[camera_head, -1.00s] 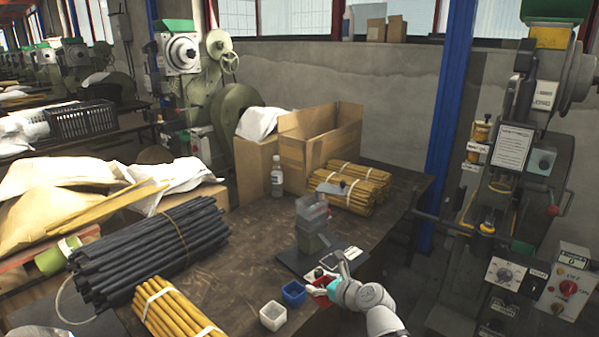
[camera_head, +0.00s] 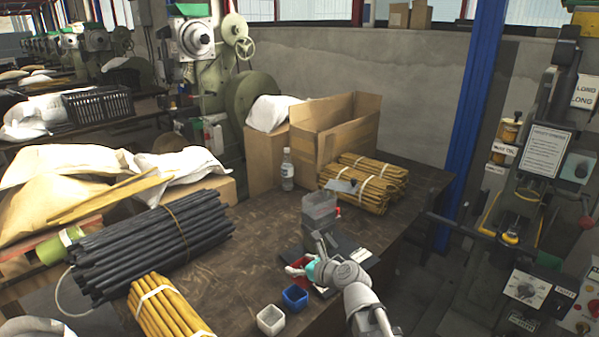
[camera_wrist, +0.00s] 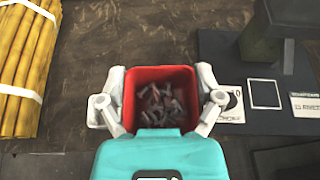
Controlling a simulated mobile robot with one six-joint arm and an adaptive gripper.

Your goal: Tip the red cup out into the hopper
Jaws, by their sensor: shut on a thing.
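The red cup (camera_wrist: 160,76) is square and holds several small dark rivet-like pieces, seen from above in the wrist view. My gripper (camera_wrist: 162,100) is shut on it, one finger on each side. In the head view the cup (camera_head: 301,264) is partly hidden by my gripper (camera_head: 299,270), near the table's front edge beside the dark base plate. In the wrist view a dark part of this machine (camera_wrist: 268,35) shows at the upper right.
A blue cup (camera_head: 295,298) and a white cup (camera_head: 270,320) stand at the table's front edge. Yellow rod bundles (camera_head: 365,183) and a clear bottle (camera_head: 287,170) lie or stand farther back. Black rods (camera_head: 150,245) lie at left. Bare table lies left of the machine.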

